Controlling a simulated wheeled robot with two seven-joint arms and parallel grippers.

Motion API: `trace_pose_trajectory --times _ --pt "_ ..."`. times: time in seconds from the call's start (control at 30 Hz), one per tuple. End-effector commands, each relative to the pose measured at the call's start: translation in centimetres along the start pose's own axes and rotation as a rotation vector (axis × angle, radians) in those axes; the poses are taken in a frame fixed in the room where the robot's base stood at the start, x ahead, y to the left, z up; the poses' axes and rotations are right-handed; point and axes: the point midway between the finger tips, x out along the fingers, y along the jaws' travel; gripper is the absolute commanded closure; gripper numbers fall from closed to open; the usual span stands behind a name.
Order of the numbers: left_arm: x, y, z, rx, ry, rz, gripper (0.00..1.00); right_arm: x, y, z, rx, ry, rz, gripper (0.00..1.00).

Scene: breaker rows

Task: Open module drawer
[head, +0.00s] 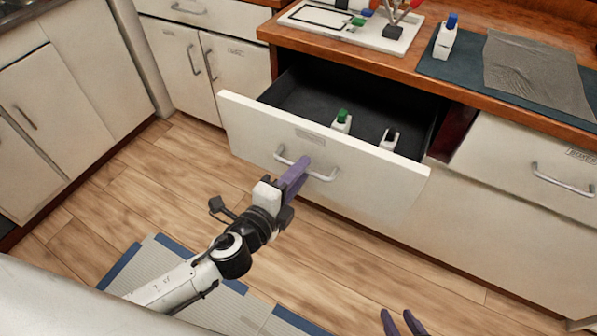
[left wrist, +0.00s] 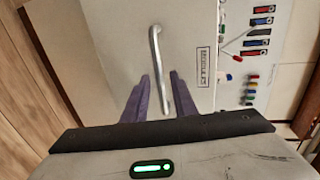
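The module drawer (head: 320,165) has a white front with a small label and is pulled well out from under the counter. Its dark interior (head: 300,88) shows. A white module with a green top (head: 342,121) and another white module (head: 389,139) stand inside. The silver bar handle (head: 321,176) is on its front. My left gripper (head: 297,172) is at this handle; in the left wrist view its purple fingers (left wrist: 160,88) lie either side of the bar (left wrist: 157,55), with gaps visible beside it. My right gripper (head: 403,318) is at the bottom edge, fingers apart and empty.
The wooden counter (head: 350,50) carries a white board (head: 378,38) with coloured parts, a dark mat (head: 465,72), a grey cloth (head: 535,75) and a blue-topped white module (head: 445,40). A closed drawer (head: 520,165) is at right.

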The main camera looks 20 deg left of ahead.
Motion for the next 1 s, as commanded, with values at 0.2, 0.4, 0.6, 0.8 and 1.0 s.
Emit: trace_pose_trajectory --times 0.2,0.4,0.6,0.8,1.0 --pt "0.0 0.0 0.0 0.0 -0.001 0.0 0.73 0.0 0.0 0.1 0.0 -0.001 0.0 0.69" --pt "-1.0 0.2 0.0 -0.001 0.0 0.003 0.73 0.0 0.0 0.1 0.0 -0.001 -0.001 0.69" --pt "-4.7 0.2 0.0 -0.001 0.0 0.004 0.73 0.1 -0.1 0.2 -0.001 -0.002 -0.001 0.69" --pt "-8.2 0.2 0.0 -0.002 0.001 0.004 0.73 0.3 -0.1 0.4 -0.002 -0.002 -0.002 0.69" --pt "-10.0 0.1 0.0 -0.001 0.0 0.001 0.73 0.4 -0.2 0.4 -0.004 -0.001 -0.004 0.69"
